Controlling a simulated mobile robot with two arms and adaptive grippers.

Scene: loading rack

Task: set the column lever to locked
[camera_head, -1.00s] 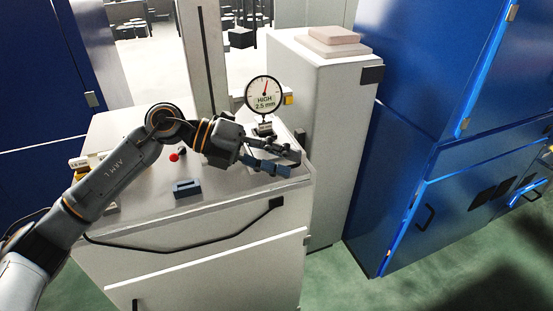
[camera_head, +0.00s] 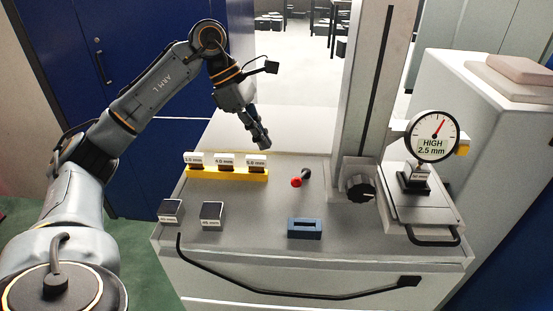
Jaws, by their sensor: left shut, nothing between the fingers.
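A short lever with a red ball end (camera_head: 296,182) and a dark pivot sits on the bench top, just left of the column (camera_head: 352,130). Its red end points left and toward the front. No lock marking is readable beside it. A black knob (camera_head: 360,187) is on the column's foot. My left gripper (camera_head: 264,142) is shut and empty, pointing down above the back of the bench, behind and left of the lever and apart from it. My right gripper is out of view.
A dial gauge (camera_head: 432,137) reading "HIGH 2.5 mm" stands right of the column. A yellow rack (camera_head: 226,174) holds several labelled blocks. Two dark blocks (camera_head: 171,212) (camera_head: 212,213) and a blue slotted block (camera_head: 305,228) are near the front. A black handle (camera_head: 300,294) runs along the bench front.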

